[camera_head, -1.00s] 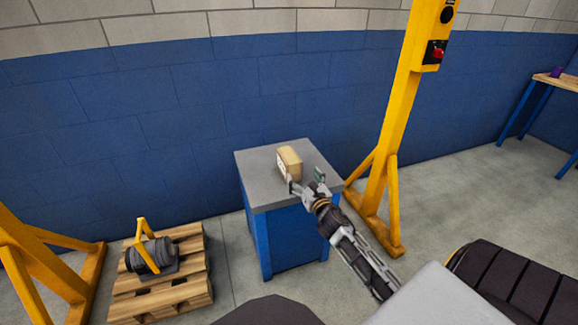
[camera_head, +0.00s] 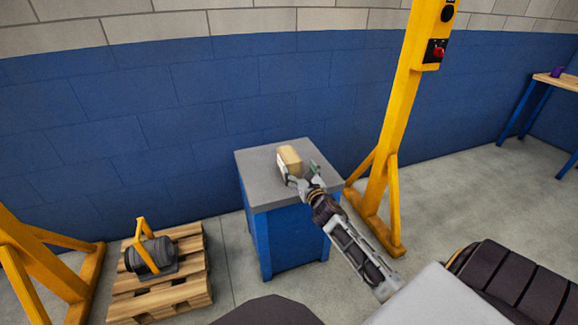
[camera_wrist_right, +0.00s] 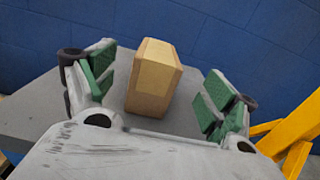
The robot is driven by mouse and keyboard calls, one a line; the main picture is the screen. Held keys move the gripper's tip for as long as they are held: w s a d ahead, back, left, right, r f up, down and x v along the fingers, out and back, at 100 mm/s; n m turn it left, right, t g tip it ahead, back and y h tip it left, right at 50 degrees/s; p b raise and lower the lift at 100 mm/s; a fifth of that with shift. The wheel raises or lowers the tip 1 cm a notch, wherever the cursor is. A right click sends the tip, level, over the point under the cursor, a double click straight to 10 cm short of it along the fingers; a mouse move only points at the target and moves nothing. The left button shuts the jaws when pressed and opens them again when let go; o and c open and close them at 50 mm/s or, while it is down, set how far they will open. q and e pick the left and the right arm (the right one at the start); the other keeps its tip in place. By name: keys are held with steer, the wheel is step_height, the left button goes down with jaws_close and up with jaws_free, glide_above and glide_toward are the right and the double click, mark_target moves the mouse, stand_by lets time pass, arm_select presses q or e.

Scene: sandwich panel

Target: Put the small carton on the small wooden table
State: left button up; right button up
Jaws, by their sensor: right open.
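The small carton (camera_head: 290,158) is a tan box standing on the grey top of a blue cabinet (camera_head: 262,162). In the right wrist view the carton (camera_wrist_right: 153,78) stands upright between the two green-padded fingers, with a gap on each side. My right gripper (camera_head: 299,174) is open around the near part of the carton and holds nothing; it also shows in the right wrist view (camera_wrist_right: 154,88). The small wooden table (camera_head: 556,82) is at the far right edge of the head view, with blue legs and a purple item on it. My left gripper is not in view.
A yellow post (camera_head: 385,150) with a control box stands just right of the cabinet. A wooden pallet (camera_head: 160,297) carrying a dark motor-like part is at the lower left, beside a yellow frame (camera_head: 30,260). Grey floor (camera_head: 450,190) is clear between post and wooden table.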

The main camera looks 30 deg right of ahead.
mark_target(295, 164)
steer(key=shift+x, duration=1.05)
steer(key=shift+b+x, duration=0.45)
steer(key=shift+x, duration=0.75)
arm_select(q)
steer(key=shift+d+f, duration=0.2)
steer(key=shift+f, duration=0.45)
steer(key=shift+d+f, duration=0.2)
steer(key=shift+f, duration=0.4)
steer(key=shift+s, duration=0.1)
arm_select(e)
steer(key=shift+w+d, duration=0.1)
